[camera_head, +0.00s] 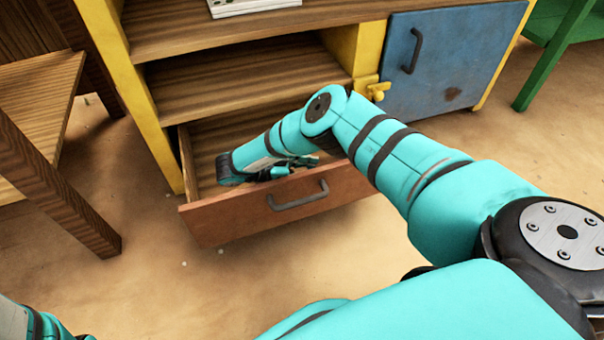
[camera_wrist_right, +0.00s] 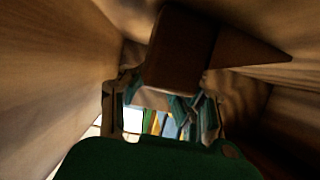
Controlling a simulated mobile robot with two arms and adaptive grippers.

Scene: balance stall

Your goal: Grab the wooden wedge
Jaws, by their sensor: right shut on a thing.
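The wooden wedge (camera_wrist_right: 182,52) is a dark brown block with a pointed side, seen in the right wrist view. My right gripper (camera_wrist_right: 163,95) is shut on it, with a finger at each side of its near end. In the head view my right arm reaches down into the open drawer (camera_head: 238,214), and the right gripper (camera_head: 290,168) shows only in part behind the drawer front. The wedge cannot be made out in the head view. My left gripper is not in view; only a bit of my left arm shows at the lower left corner.
The drawer's wooden walls stand close around the right gripper. Above it are open shelves (camera_head: 230,72) in a yellow-framed cabinet, with a blue door (camera_head: 445,60) to the right. A wooden table (camera_head: 45,180) stands at left. The sandy floor in front is clear.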

